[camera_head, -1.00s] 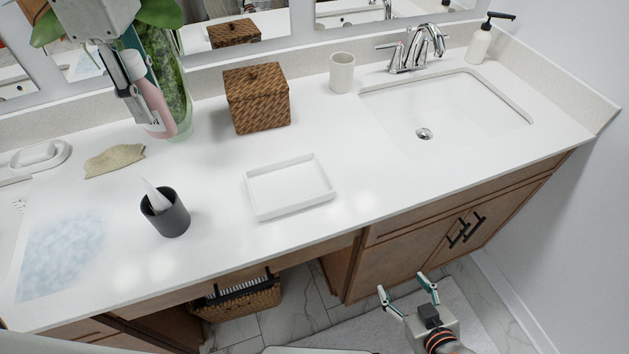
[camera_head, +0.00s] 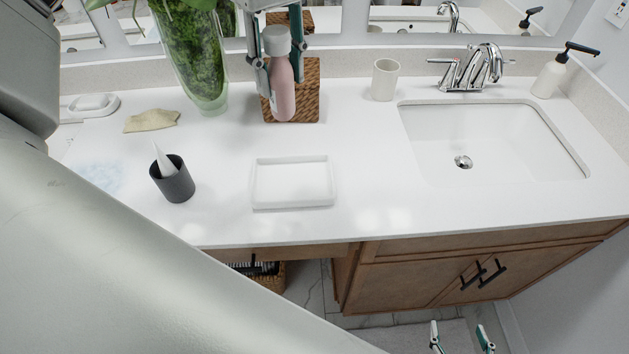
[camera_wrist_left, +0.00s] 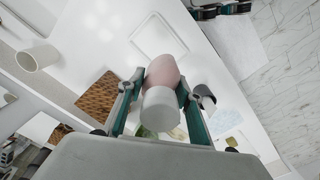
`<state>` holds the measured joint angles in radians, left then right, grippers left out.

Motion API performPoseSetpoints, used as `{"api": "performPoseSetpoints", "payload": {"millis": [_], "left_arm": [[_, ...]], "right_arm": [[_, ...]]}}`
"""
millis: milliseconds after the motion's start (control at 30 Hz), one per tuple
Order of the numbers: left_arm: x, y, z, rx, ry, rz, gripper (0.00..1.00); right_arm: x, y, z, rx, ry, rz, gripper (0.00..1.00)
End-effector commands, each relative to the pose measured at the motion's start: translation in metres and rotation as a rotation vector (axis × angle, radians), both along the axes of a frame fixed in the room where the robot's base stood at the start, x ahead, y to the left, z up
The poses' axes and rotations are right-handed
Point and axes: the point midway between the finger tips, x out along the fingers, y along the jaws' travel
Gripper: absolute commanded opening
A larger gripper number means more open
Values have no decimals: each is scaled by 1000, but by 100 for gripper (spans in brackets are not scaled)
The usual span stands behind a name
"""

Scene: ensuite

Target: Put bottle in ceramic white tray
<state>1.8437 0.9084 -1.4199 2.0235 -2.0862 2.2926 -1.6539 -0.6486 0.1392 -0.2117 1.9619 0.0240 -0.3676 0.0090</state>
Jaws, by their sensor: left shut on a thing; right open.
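A pink bottle (camera_head: 283,92) with a grey-white cap is held upright in my left gripper (camera_head: 280,75), in front of the woven box and above the counter. In the left wrist view the bottle (camera_wrist_left: 163,75) sits between both fingers of my left gripper (camera_wrist_left: 160,95). The white ceramic tray (camera_head: 292,205) lies empty on the counter, nearer the front edge than the bottle. The tray also shows in the left wrist view (camera_wrist_left: 143,50). My right gripper (camera_head: 462,340) is open and empty, low at the bottom edge, in front of the cabinet.
A dark cup (camera_head: 174,185) with a white item stands left of the tray. A woven box (camera_head: 309,95) is behind the bottle, and a green vase (camera_head: 195,60) is to its left. A beige cup (camera_head: 384,80) and sink (camera_head: 490,140) are to the right. Counter around the tray is clear.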

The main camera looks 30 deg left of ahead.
Motion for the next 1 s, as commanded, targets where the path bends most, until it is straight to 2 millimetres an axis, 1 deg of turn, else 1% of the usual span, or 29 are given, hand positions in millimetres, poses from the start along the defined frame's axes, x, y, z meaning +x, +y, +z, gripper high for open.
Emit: {"api": "performPoseSetpoints", "payload": {"millis": [133,233,733,800,900,1000], "left_arm": [[-1,0,-2,0,-1,-23,0],[-2,0,-15,1,2,-27,0],[-3,0,-129,0,4,-25,0],[-2,0,-141,0,2,-26,0],[-2,0,-154,-1,1,-24,0],[-1,0,-160,0,-1,-24,0]], "right_arm": [[0,0,0,0,0,0,65],[0,0,-2,0,0,0,65],[-1,1,-7,1,1,2,65],[-1,1,-7,1,1,2,65],[-1,1,-7,1,1,2,65],[-1,1,-7,1,1,2,65]]}}
